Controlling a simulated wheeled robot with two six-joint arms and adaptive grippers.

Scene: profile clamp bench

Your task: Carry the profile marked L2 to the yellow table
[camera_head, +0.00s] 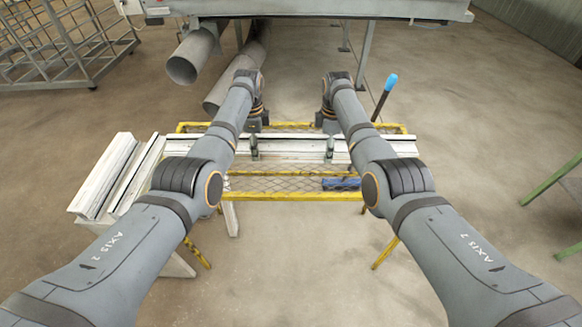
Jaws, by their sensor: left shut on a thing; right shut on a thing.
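A long pale grey profile (290,150) lies crosswise over the yellow table (290,196), which has a yellow frame and a mesh top. No L2 mark is legible on it. My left gripper (254,150) is shut on the profile left of its middle. My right gripper (330,152) is shut on it further right. The profile looks level and runs along the table's length. I cannot tell whether it touches the mesh or hangs just above it. My forearms hide part of its left and right stretches.
More pale profiles (106,172) lie on a support at the left, beside the table. A blue object (341,184) lies on the mesh near the front edge. A blue-tipped rod (389,83) stands behind the table. Large grey pipes (190,60) lie at the back. A green frame (552,180) stands right.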

